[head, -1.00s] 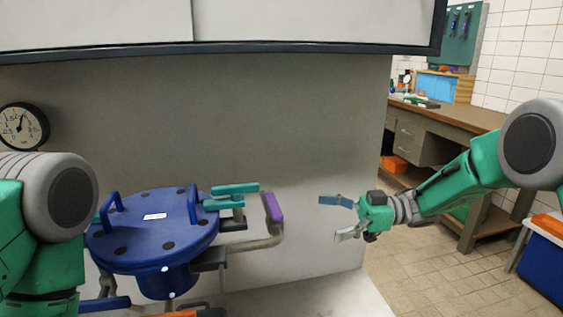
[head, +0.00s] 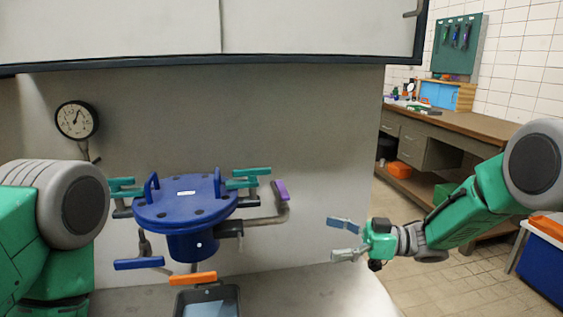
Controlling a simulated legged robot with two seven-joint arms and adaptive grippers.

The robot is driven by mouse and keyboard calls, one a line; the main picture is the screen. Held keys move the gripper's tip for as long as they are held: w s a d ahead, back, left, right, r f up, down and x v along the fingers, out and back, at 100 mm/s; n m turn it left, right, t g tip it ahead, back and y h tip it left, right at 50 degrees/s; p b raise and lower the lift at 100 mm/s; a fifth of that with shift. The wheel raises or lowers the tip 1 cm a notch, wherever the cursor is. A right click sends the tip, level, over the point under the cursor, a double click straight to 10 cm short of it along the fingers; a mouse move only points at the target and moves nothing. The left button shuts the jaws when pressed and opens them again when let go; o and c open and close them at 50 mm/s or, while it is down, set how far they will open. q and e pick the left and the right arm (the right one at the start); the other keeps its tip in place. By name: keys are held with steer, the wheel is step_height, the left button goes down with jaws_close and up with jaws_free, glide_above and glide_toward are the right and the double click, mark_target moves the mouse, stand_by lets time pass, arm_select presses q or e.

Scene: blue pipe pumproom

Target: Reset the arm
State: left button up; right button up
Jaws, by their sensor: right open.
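My right gripper (head: 345,239) is in the head view, right of centre. Its two fingers, one blue and one grey, point left and are spread apart with nothing between them. The right arm reaches in from the right edge, bent at a large grey joint. It is clear of the blue-lidded vessel (head: 184,207) to its left. My left arm fills the lower left, but its gripper is not in view.
The vessel has teal handles (head: 251,172), a purple handle (head: 281,190), a blue lever (head: 139,263) and an orange lever (head: 193,279) around it. A grey tray (head: 208,301) sits below. A gauge (head: 76,120) is on the wall. A workbench (head: 450,122) and blue bin (head: 550,262) stand at right.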

step_height(320, 180, down, 12)
steer(key=s+d+m+t+h, duration=0.1)
steer(key=s+m+t+h, duration=0.2)
steer(key=m+t+h, duration=0.35)
steer(key=s+d+f+m+h, duration=0.6)
steer(key=s+f+m, duration=0.1)
steer(key=s+f, duration=0.45)
steer(key=s+d+f+g+h, duration=0.1)
steer(key=s+d+g+h, duration=0.1)
steer(key=s, duration=0.6)
steer(key=s+d+f+m+g+h, duration=0.1)
steer(key=s+d+f+g+h, duration=0.1)
steer(key=s, duration=0.6)
steer(key=s+d+f+m+g+h, duration=0.1)
steer(key=s+d+f+g+h, duration=0.1)
steer(key=s+d, duration=0.4)
steer(key=s+g, duration=0.1)
steer(key=s, duration=0.2)
steer(key=shift+w+g, duration=0.1)
steer(key=shift+g, duration=0.15)
